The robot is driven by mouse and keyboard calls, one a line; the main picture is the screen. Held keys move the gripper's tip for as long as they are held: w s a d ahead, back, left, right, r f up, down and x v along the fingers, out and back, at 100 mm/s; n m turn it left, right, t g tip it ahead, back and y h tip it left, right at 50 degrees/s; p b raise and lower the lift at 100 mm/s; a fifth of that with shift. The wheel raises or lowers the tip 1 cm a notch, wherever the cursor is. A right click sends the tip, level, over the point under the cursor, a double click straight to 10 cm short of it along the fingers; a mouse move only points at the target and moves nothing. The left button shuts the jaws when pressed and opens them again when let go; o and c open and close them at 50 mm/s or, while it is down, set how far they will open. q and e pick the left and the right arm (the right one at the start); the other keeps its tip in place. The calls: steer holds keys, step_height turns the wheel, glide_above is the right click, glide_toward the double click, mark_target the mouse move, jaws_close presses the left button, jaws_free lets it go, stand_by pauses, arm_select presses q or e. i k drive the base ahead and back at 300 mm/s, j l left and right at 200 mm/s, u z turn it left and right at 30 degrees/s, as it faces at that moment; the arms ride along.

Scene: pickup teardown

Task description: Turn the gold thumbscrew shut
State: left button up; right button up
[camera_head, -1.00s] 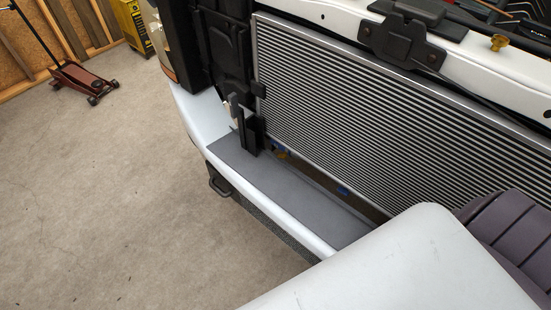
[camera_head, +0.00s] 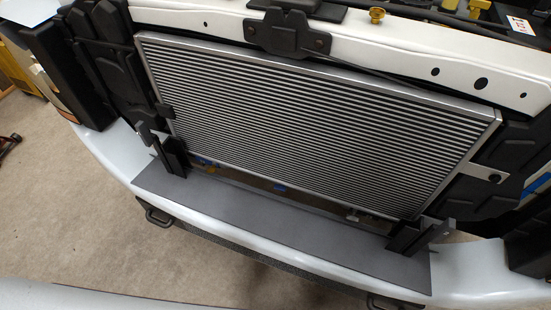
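A small gold piece (camera_head: 210,169) shows below the lower left of the radiator (camera_head: 310,125), beside a blue bit. It is too small to tell whether it is a thumbscrew or how far it is turned. Neither of my grippers is in view.
A grey shelf (camera_head: 270,225) on the white bumper (camera_head: 290,257) runs below the radiator. Black brackets (camera_head: 172,155) (camera_head: 410,238) stand at its ends. A black latch (camera_head: 286,32) sits on the white crossbar (camera_head: 400,55). A pale panel (camera_head: 60,297) crosses the lower left.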

mark_target(212, 169)
steer(key=i+j+z, duration=0.1)
steer(key=j+z, duration=1.15)
steer(key=j, duration=0.15)
steer(key=k+j+z, duration=0.15)
steer(key=j+z, duration=0.25)
steer(key=j, duration=0.1)
